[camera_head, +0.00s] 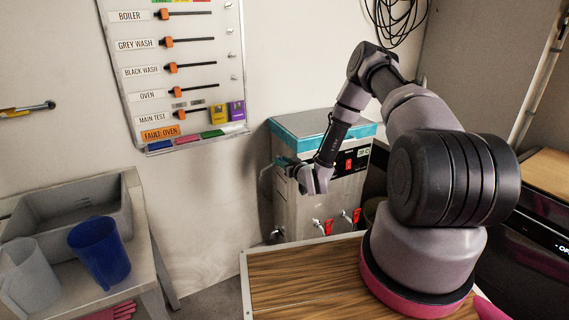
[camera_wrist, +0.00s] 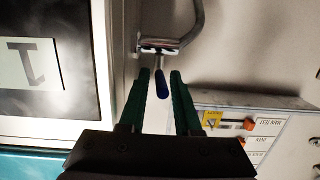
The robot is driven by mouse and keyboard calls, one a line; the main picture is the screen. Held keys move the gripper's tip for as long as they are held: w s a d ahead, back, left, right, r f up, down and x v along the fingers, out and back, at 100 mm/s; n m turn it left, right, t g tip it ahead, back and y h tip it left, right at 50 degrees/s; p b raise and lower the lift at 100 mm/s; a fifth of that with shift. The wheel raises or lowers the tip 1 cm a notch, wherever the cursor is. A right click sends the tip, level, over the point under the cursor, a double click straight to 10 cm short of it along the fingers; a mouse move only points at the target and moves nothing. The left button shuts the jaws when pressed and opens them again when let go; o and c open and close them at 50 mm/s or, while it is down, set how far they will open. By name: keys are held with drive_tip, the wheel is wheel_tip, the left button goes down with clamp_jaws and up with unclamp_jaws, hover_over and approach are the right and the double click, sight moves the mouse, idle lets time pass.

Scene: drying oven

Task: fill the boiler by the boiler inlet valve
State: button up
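The boiler (camera_head: 318,207) is a steel box with a teal top, standing against the back wall in the head view. In the wrist view, a small valve with a blue handle (camera_wrist: 162,87) sits on a grey metal pipe (camera_wrist: 190,25). I take this to be the boiler inlet valve; its handle cannot be made out in the head view. My gripper (camera_head: 314,184) is at the boiler's upper left front. In the wrist view its two green fingers (camera_wrist: 159,76) are apart, with the blue handle showing between their tips. Contact with the handle cannot be told.
Red-handled taps (camera_head: 356,215) are on the boiler's lower front. A wooden-topped counter (camera_head: 290,280) lies in front of the boiler. A labelled slider board (camera_head: 180,70) hangs on the wall. A grey basin (camera_head: 125,205) and blue jug (camera_head: 100,252) stand at the left.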

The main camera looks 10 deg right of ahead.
clamp_jaws()
drive_tip(key=shift+s+a+m+t+h, duration=0.1)
drive_tip(key=shift+a+m+t+h, duration=0.25)
drive_tip(key=shift+m+h, duration=0.7)
drive_tip(key=shift+a+m+t+h, duration=0.15)
drive_tip(key=shift+a+m+h, duration=0.45)
drive_tip(key=shift+h, duration=0.75)
drive_tip(key=shift+a+m+g+h, duration=0.15)
drive_tip(key=shift+a+m+h, duration=0.2)
drive_tip(key=shift+m+h, duration=0.7)
drive_tip(key=shift+a+m+g+h, duration=0.15)
drive_tip(key=shift+a+m+h, duration=0.2)
drive_tip(key=shift+m+h, duration=0.7)
drive_tip(key=shift+a+n+h, duration=0.1)
drive_tip(key=shift+n+h, duration=0.15)
drive_tip(key=shift+h, duration=0.05)
